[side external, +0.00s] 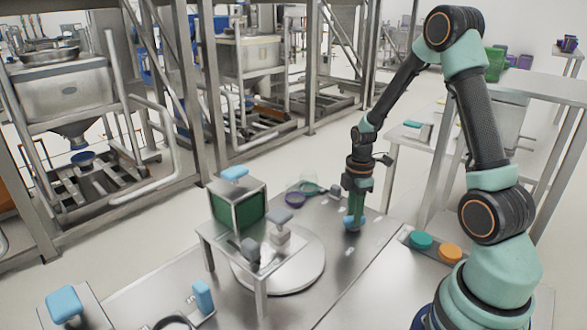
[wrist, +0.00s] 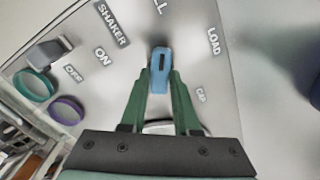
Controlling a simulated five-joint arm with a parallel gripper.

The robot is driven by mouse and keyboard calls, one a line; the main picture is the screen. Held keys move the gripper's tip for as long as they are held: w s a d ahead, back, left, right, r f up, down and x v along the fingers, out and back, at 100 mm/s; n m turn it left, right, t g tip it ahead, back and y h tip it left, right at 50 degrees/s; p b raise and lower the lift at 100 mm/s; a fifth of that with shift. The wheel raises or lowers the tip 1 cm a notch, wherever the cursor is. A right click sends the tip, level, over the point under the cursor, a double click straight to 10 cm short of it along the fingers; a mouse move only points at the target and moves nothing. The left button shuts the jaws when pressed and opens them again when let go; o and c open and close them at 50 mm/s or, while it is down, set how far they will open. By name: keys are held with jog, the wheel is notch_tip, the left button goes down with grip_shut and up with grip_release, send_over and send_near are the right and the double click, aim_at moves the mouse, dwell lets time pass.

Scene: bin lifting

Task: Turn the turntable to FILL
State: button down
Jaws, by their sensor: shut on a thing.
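My gripper (side external: 352,210) points down at the steel table, with its fingers on a blue handle (side external: 350,223). In the wrist view the two green fingers (wrist: 160,85) close on the blue handle (wrist: 161,60), which has a dark slot. Labels around it include LOAD (wrist: 213,41) at the right and a cut-off word ending in LL (wrist: 159,6) at the top; a smaller label at the right is hard to read. The round pale turntable (side external: 300,281) lies to the left of my gripper in the side view, partly behind a small raised stand.
A grey SHAKER switch (wrist: 50,52), a green ring (wrist: 34,85) and a purple ring (wrist: 68,110) lie left in the wrist view. Teal (side external: 421,241) and orange (side external: 450,252) buttons sit near my base.

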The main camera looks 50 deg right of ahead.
jog(key=shift+n, duration=0.5)
jog(key=c, duration=0.6)
grip_release()
jog(key=shift+c, duration=0.2)
jog(key=shift+r, duration=0.1)
notch_tip(320, 180, up, 12)
